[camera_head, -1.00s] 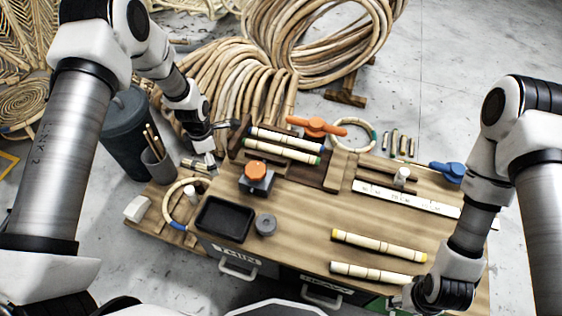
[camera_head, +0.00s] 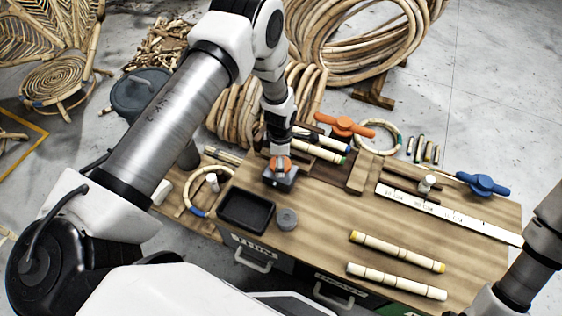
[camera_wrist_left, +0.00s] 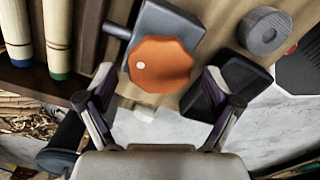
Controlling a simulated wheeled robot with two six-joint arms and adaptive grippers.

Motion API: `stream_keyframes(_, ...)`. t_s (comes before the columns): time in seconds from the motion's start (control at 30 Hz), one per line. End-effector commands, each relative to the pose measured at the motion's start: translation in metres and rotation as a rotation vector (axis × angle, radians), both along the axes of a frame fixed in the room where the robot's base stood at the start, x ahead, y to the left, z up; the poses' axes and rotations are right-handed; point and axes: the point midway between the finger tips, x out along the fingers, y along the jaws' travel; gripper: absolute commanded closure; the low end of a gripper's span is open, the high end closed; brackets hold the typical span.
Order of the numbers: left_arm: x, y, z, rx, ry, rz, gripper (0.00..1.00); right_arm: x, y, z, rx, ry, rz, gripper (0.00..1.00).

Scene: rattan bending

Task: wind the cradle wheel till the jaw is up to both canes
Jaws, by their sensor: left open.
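The orange wheel (camera_head: 280,165) sits on a grey block (camera_head: 283,181) at the cradle's near left end. In the left wrist view the wheel (camera_wrist_left: 160,65) is many-sided with a white dot, and a rod runs from its block towards the cradle. My left gripper (camera_wrist_left: 158,82) is open, its fingers on either side of the wheel's near edge; I cannot tell if they touch it. Two pale canes lie side by side: a blue-ended cane (camera_wrist_left: 15,30) and a green-ended cane (camera_wrist_left: 57,35). A dark wooden bar (camera_wrist_left: 90,35) runs beside the green-ended one; contact is unclear. My right gripper is out of view.
A black tray (camera_head: 246,224) and grey round piece (camera_head: 287,220) are near the wheel. An orange lever (camera_head: 345,125) stands behind the canes. Two loose canes (camera_head: 397,250) lie at the front right by a white ruler (camera_head: 440,210). The bench middle is clear.

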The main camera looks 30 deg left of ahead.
Motion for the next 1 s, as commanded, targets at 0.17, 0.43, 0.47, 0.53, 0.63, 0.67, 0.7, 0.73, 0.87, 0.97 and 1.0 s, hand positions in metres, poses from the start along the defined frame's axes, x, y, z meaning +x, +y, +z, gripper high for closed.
stream_keyframes(0.17, 0.0001, 0.0000, -0.0071, 0.000, -0.001, 0.000, 0.10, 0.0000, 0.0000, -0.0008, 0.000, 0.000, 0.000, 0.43)
stream_keyframes(0.43, 0.0002, 0.0000, -0.0066, 0.000, -0.001, -0.001, 0.59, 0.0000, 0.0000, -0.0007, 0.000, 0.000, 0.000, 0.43)
stream_keyframes(0.47, 0.0002, 0.0000, -0.0066, 0.000, -0.001, -0.001, 0.69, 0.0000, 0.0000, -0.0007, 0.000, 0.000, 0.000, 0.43)
stream_keyframes(0.53, 0.0002, 0.0001, -0.0066, 0.000, -0.001, -0.001, 0.69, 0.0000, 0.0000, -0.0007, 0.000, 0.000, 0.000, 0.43)
stream_keyframes(0.63, 0.0002, 0.0001, -0.0066, 0.000, -0.001, -0.001, 0.69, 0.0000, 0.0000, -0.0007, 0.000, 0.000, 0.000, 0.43)
stream_keyframes(0.67, 0.0002, 0.0001, -0.0066, 0.000, -0.001, -0.002, 0.69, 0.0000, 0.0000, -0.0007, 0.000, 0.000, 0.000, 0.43)
stream_keyframes(0.7, 0.0002, 0.0001, -0.0065, 0.000, -0.001, -0.005, 0.69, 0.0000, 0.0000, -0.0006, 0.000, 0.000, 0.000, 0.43)
stream_keyframes(0.73, 0.0002, 0.0001, -0.0065, 0.000, -0.001, -0.007, 0.69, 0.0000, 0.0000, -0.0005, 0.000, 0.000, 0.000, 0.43)
stream_keyframes(0.87, 0.0001, 0.0000, -0.0063, 0.000, -0.001, -0.031, 0.70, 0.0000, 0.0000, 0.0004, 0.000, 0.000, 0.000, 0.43)
stream_keyframes(0.97, 0.0000, 0.0001, -0.0061, 0.000, -0.001, -0.065, 0.70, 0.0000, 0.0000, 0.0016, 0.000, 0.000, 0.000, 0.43)
stream_keyframes(1.0, 0.0000, 0.0001, -0.0060, 0.000, -0.001, -0.085, 0.70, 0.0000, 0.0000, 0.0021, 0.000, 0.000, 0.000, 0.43)
